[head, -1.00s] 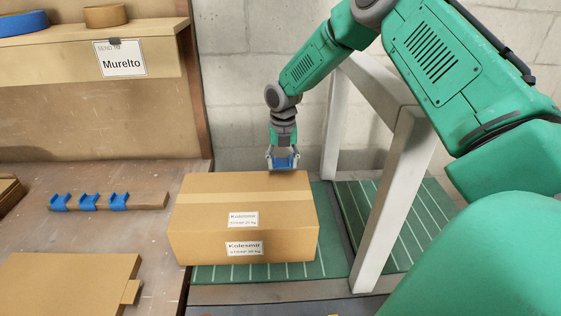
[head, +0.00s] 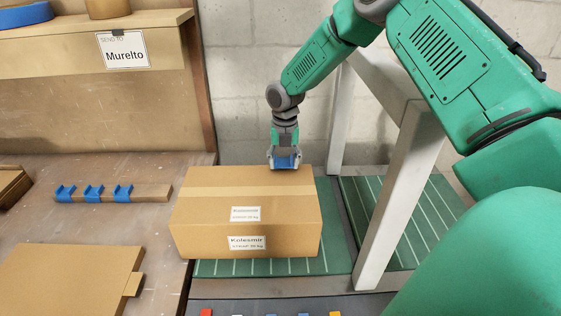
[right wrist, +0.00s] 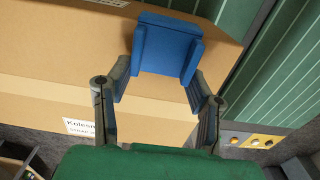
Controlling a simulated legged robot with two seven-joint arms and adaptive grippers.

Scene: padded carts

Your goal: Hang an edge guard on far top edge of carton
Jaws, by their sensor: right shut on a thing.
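The carton (head: 245,215) is a closed brown box with tape across its top and white labels. It also shows in the right wrist view (right wrist: 50,60). My right gripper (head: 285,164) is shut on a blue edge guard (head: 286,160) at the carton's far top edge. In the right wrist view the guard (right wrist: 168,48) sits between the fingers (right wrist: 160,76), overlapping the carton's edge. I cannot tell whether it touches the carton. Several other blue edge guards (head: 94,194) sit in a row on a brown strip on the left bench. My left gripper is out of view.
The carton stands on a green ribbed surface (head: 300,267). A grey frame post (head: 396,195) rises to its right. The left bench (head: 110,230) holds flat cardboard (head: 65,280). A shelf with a "Murelto" sign (head: 124,50) is at the back left.

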